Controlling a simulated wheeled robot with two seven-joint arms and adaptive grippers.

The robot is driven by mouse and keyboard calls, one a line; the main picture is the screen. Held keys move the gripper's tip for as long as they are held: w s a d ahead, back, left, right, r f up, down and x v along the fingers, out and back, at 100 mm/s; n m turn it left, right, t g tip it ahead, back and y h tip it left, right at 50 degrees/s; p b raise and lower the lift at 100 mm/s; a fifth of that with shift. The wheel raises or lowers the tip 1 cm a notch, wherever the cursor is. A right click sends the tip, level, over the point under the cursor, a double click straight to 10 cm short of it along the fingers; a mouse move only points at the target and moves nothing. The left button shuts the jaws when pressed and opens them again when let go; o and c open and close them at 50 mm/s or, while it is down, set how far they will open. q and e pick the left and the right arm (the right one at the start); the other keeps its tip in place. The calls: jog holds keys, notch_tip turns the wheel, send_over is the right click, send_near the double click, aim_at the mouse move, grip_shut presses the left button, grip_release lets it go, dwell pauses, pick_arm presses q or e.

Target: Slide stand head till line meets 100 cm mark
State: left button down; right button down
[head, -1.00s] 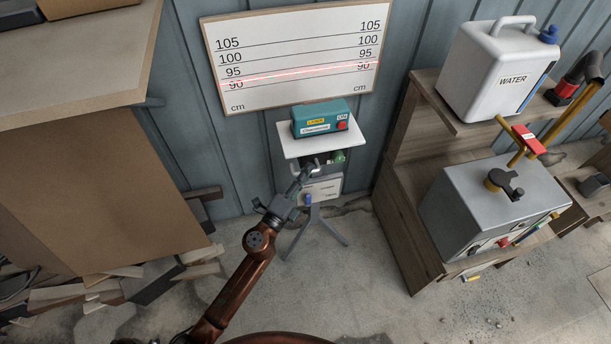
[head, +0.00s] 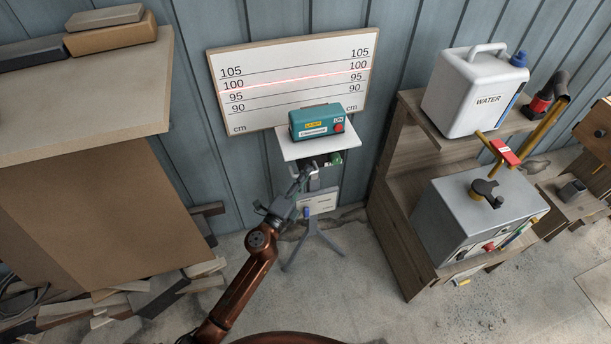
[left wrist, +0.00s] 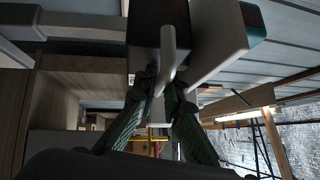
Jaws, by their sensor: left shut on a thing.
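The teal laser box (head: 316,121) sits on the stand head's white plate (head: 290,146), in front of the white scale board (head: 260,62). Its red line (head: 295,79) crosses the board just under the 100 labels, on or very near the 100 mark; I cannot tell an exact match. My left gripper (head: 305,175) is shut on the stand head's handle, below the plate. In the left wrist view the pale handle (left wrist: 168,50) runs down between the fingers (left wrist: 160,95). The tripod stand (head: 317,240) is upright on the floor. My right gripper is out of view.
A wooden shelf (head: 392,215) stands right of the stand, with a white water can (head: 473,92) and a grey metal box (head: 480,222). A workbench (head: 90,90) is at the left, with boards stacked beneath it. The floor around the tripod is mostly clear.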

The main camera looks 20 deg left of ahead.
pick_arm(q)
jog(key=c, duration=2)
grip_release()
jog(key=shift+s+f, duration=0.1)
jog(key=shift+s, duration=0.05)
jog(key=shift+s+a+f, duration=0.1)
jog(key=shift+s, duration=0.2)
jog(key=v, duration=1.1)
